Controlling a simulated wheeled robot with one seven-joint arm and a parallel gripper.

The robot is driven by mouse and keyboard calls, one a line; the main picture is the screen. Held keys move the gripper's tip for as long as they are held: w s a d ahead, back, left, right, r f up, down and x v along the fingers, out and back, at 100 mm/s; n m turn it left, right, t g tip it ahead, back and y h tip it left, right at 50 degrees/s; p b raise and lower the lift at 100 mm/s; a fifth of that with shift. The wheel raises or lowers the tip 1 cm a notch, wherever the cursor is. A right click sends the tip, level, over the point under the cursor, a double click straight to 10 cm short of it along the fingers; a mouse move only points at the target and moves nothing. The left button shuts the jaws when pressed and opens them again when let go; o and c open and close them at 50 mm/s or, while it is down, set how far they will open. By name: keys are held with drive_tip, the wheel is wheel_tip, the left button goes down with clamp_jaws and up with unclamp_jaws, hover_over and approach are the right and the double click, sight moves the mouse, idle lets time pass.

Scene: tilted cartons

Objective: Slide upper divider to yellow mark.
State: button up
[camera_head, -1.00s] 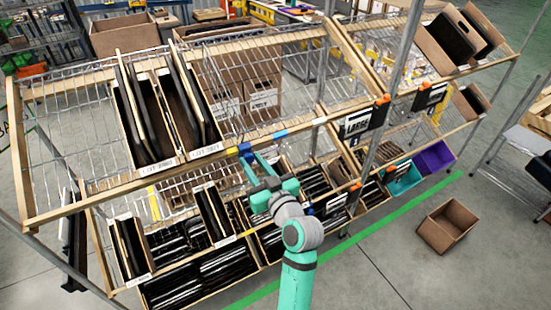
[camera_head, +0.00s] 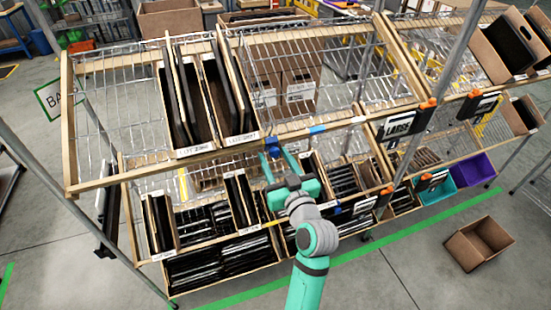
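Tan upright dividers (camera_head: 236,84) stand in the upper tilted shelf, between rows of dark flat items. The rightmost one ends at the front rail beside a white label. A dark blue piece (camera_head: 272,147) sits on the front rail to its right, with a lighter blue mark (camera_head: 317,130) further right. I cannot tell which piece is the divider to slide. My gripper (camera_head: 276,158) is just below and in front of the dark blue piece, teal fingers apart, with nothing seen between them. Contact is unclear. A small yellow mark (camera_head: 268,224) shows on the lower rail; none is clear on the upper rail.
The lower shelf holds dark items (camera_head: 219,257) close to my arm. Large label signs (camera_head: 400,125) and a metal post stand to the right. An open carton (camera_head: 479,244) lies on the floor at right. The upper shelf right of the dividers is mostly bare wire.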

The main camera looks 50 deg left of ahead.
drive_tip(key=shift+w+d, duration=0.1)
drive_tip(key=shift+d, duration=0.05)
drive_tip(key=shift+d, duration=0.3)
drive_tip(key=v, duration=1)
drive_tip(key=shift+s, duration=0.25)
drive_tip(key=shift+f, duration=0.1)
